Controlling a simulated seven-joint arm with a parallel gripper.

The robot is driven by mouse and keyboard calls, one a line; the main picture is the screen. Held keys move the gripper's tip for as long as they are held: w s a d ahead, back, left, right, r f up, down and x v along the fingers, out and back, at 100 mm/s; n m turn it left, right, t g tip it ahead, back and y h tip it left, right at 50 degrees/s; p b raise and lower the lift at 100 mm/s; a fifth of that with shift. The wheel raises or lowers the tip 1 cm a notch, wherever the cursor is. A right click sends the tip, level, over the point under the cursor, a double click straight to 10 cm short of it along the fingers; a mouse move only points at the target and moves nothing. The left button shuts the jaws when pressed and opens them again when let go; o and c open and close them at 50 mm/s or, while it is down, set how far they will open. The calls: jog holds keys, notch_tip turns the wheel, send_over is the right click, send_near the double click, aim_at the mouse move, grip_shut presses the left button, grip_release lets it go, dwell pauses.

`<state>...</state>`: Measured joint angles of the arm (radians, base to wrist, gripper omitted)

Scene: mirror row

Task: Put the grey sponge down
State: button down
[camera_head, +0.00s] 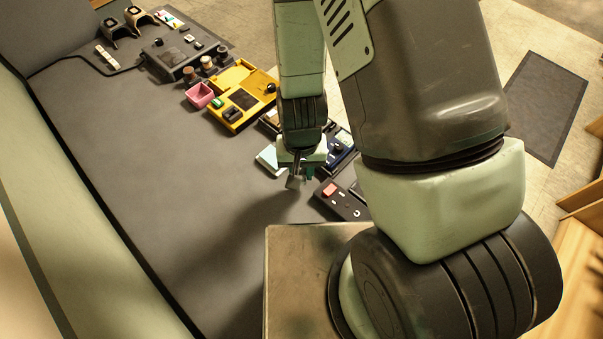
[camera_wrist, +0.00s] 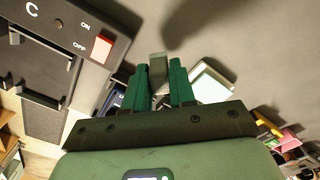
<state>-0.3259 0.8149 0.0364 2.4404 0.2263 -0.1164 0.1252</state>
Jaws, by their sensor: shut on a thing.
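The grey sponge (camera_wrist: 158,68) is a small grey block between the two green fingers of my gripper (camera_wrist: 161,84) in the wrist view. My gripper is shut on it, and its far end sticks out past the fingertips. In the head view the sponge (camera_head: 293,182) hangs below my gripper (camera_head: 300,172), over the grey bench top (camera_head: 200,190). It looks held above the surface, but the exact height is hard to tell. My arm hides part of the row of devices behind the gripper.
A dark panel with a red switch (camera_wrist: 102,47) lies close left of my gripper in the wrist view. A pale block (camera_wrist: 211,80) is close on the right. In the head view a yellow device (camera_head: 240,83) and a pink box (camera_head: 199,94) stand further back. Bench space at left is clear.

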jog(key=shift+f, duration=1.25)
jog(key=shift+f, duration=0.15)
jog(key=c, duration=0.9)
grip_release()
jog(key=shift+c, duration=0.2)
